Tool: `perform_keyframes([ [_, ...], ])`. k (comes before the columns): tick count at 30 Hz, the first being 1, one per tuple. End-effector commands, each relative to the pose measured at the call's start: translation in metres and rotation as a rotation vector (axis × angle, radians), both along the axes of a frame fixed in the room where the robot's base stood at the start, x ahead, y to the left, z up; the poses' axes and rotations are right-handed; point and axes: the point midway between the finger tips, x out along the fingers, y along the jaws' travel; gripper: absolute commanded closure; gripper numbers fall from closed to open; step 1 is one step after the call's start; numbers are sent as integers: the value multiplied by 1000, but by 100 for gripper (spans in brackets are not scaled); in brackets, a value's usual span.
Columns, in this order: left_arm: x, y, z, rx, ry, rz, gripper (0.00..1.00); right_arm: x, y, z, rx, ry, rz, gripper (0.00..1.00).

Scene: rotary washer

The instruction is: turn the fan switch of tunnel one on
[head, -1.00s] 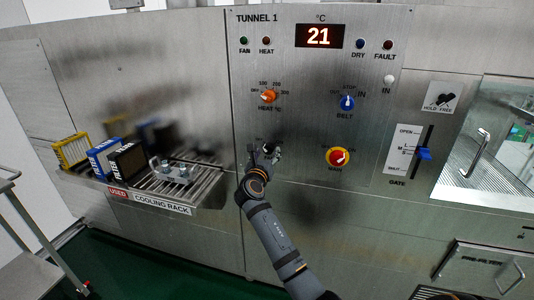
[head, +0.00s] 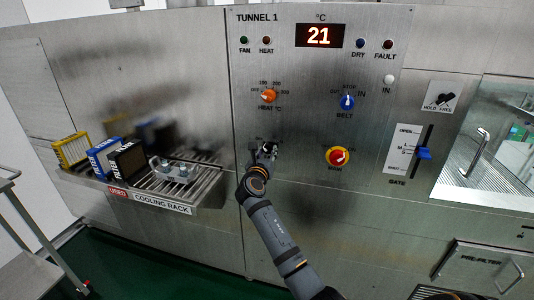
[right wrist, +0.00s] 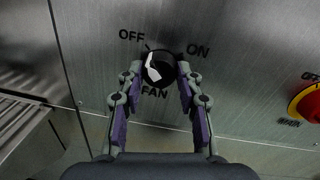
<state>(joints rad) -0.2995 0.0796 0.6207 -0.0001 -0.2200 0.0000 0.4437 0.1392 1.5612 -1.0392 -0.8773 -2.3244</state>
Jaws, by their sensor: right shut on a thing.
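The fan switch (right wrist: 158,67) is a black round knob with a white pointer, between OFF at its left and ON at its right, above the word FAN. Its pointer leans up and left, toward the OFF side. My right gripper (right wrist: 160,72) has a finger on each side of the knob and is shut on it. In the head view my right gripper (head: 268,150) is at the lower left of the Tunnel 1 panel (head: 310,120) and hides most of the switch. The green FAN lamp (head: 244,40) is at the panel's top left. My left gripper is not in view.
The orange heat knob (head: 268,96) is above my gripper. The blue belt knob (head: 347,102) and red-yellow main switch (head: 338,157) are to the right. The cooling rack (head: 205,185) with several boxes juts out at the left.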

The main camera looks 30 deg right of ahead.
Motion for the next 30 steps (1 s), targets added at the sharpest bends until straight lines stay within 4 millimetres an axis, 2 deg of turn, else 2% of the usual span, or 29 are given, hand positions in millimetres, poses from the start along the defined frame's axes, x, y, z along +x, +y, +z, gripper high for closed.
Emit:
perform_keyframes([
  [14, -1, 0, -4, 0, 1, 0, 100, 0, 0, -3, 205, -240, 0, 96],
  [30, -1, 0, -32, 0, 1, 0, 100, 0, 0, -6, 540, -632, -1, 96],
])
